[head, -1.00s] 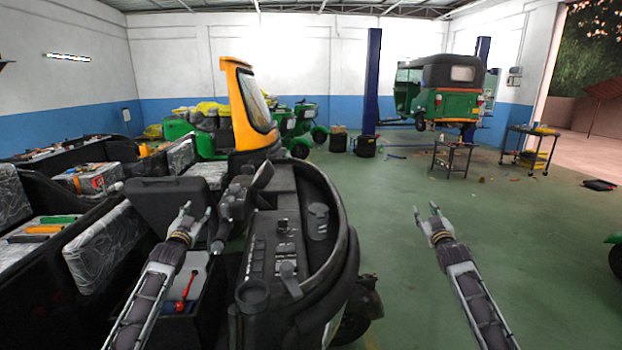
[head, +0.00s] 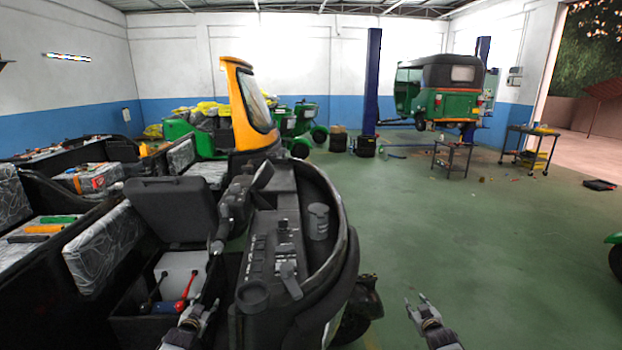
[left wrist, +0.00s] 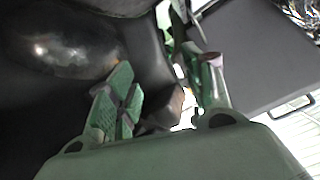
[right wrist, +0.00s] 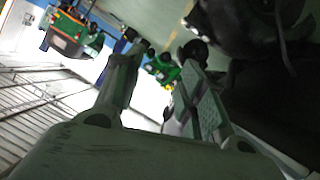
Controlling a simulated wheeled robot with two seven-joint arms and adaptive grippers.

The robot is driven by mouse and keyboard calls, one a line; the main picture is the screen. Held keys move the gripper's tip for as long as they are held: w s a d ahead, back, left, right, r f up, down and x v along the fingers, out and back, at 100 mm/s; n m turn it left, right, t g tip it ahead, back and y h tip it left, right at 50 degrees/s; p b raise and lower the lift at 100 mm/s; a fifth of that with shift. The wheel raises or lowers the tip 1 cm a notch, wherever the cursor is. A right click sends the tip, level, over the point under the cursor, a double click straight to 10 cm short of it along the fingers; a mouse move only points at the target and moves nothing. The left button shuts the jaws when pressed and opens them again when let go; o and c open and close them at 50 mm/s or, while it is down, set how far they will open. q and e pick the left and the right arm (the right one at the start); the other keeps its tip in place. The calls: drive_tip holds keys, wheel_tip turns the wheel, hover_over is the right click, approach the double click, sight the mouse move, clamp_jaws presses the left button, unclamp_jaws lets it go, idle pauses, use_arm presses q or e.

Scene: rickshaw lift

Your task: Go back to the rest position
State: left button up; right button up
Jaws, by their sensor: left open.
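My left gripper (head: 201,304) is low in the head view, beside the dashboard of the near rickshaw and over its open front compartment. It is open and empty; its parted fingers also show in the left wrist view (left wrist: 168,75). My right gripper (head: 416,300) is at the bottom right of the rickshaw, over bare floor. It is open and empty, with its fingers apart in the right wrist view (right wrist: 163,50). Most of both arms is out of the head view.
The near rickshaw's black dashboard (head: 268,245) stands between my grippers. A red-handled tool (head: 187,287) lies in the open compartment (head: 135,325). A green rickshaw (head: 438,95) is raised on a blue lift (head: 372,85).

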use_arm(q)
drive_tip(key=s+d+f+g, duration=0.3)
drive_tip(key=s+f+g, duration=0.3)
drive_tip(key=s+f, duration=2.4)
use_arm(e)
drive_tip(key=s+a+f+g, duration=0.3)
drive_tip(key=s+f+g, duration=0.3)
drive_tip(key=s+f, duration=2.4)
use_arm(q)
drive_tip(key=s+d+f+g, duration=0.1)
drive_tip(key=s+f, duration=0.4)
drive_tip(key=s, duration=0.7)
drive_tip(key=s+d+f+g, duration=0.1)
drive_tip(key=s+f+g, duration=0.2)
drive_tip(key=s, duration=0.9)
drive_tip(key=s+f+g, duration=0.2)
drive_tip(key=s+f, duration=0.6)
drive_tip(key=s, duration=0.4)
drive_tip(key=shift+d, duration=0.4)
use_arm(e)
drive_tip(key=s+a+f+g, duration=0.1)
drive_tip(key=s+f, duration=0.4)
drive_tip(key=s, duration=0.7)
drive_tip(key=s+a+f+g, duration=0.1)
drive_tip(key=s+f+g, duration=0.2)
drive_tip(key=s, duration=0.9)
drive_tip(key=s+a+f+g, duration=0.1)
drive_tip(key=s+f+g, duration=0.1)
drive_tip(key=s+f, duration=0.6)
drive_tip(key=s, duration=0.4)
